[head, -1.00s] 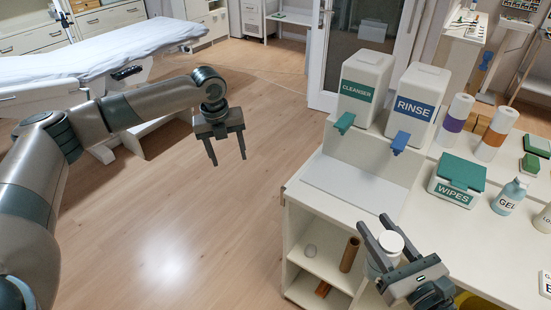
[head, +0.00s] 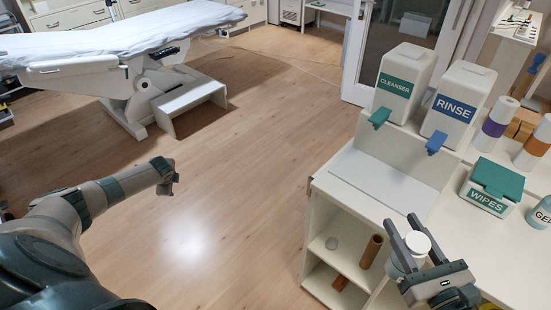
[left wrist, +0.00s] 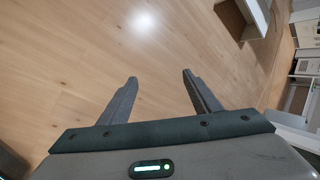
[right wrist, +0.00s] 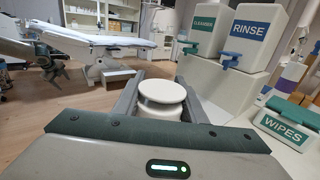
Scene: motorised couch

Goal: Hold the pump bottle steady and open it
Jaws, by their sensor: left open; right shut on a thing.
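A white bottle with a wide, flat round top (head: 417,243), which I take as the pump bottle, is between the fingers of my right gripper (head: 401,220) near the counter's left edge. In the right wrist view, the bottle (right wrist: 162,92) stands upright, its top above a narrower neck; its lower body is hidden by the gripper. My right gripper (right wrist: 160,82) is shut on it. My left arm is at the left in the head view, away from the bottle. In the left wrist view, my left gripper (left wrist: 160,77) is open and empty over bare floor.
The white counter (head: 385,180) carries the CLEANSER dispenser (head: 402,82), RINSE dispenser (head: 456,104), WIPES box (head: 492,187) and a GEL bottle (head: 542,212). Open shelves below hold a brown tube (head: 371,251). A couch (head: 120,42) stands at the back left. Floor between is free.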

